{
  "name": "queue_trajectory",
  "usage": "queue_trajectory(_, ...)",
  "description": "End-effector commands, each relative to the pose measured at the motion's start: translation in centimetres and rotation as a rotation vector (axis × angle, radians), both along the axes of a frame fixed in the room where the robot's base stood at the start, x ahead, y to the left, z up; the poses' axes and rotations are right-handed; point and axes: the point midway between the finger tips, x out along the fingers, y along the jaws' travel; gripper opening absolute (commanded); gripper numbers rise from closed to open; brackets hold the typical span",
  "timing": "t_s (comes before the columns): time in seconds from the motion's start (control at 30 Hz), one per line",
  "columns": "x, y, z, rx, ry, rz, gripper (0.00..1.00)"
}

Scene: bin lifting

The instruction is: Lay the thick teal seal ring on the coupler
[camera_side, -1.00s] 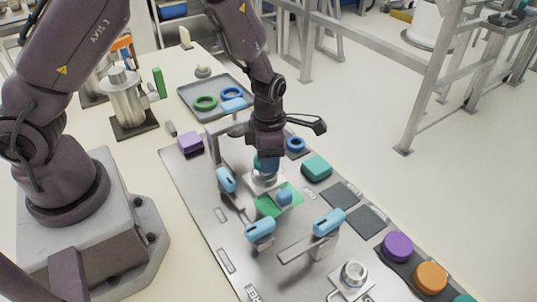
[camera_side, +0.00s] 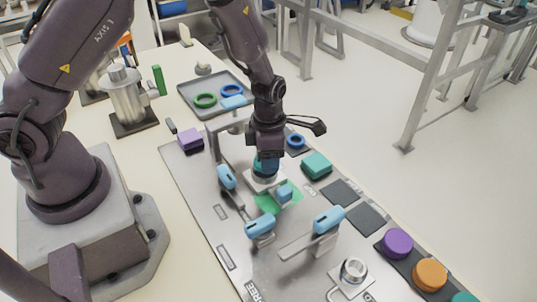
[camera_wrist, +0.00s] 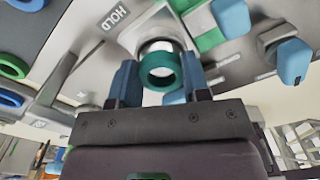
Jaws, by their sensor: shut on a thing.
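The thick teal seal ring (camera_wrist: 177,72) is between the two blue fingers of my gripper (camera_wrist: 160,78) in the wrist view, its hole facing the camera. The silver coupler (camera_wrist: 154,46) shows just behind and above the ring, on a grey plate marked HOLD. In the side view my gripper (camera_side: 266,167) points down directly over the coupler's pale base (camera_side: 254,183). The fingers hide most of the ring and coupler there. I cannot tell whether the ring touches the coupler.
Blue-handled clamps (camera_side: 260,229) and (camera_side: 328,221) stand close around the coupler, with a blue knob (camera_side: 285,191) beside it. A grey arch (camera_side: 222,130) stands behind. A tray (camera_side: 188,91) holds green and blue rings. A teal block (camera_side: 317,164) lies to the right.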

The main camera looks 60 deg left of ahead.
Motion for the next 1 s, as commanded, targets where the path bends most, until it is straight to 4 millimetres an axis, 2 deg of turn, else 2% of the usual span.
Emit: queue_trajectory(1.0,0.0,0.01,-0.83,0.0,0.0,0.0,0.21)
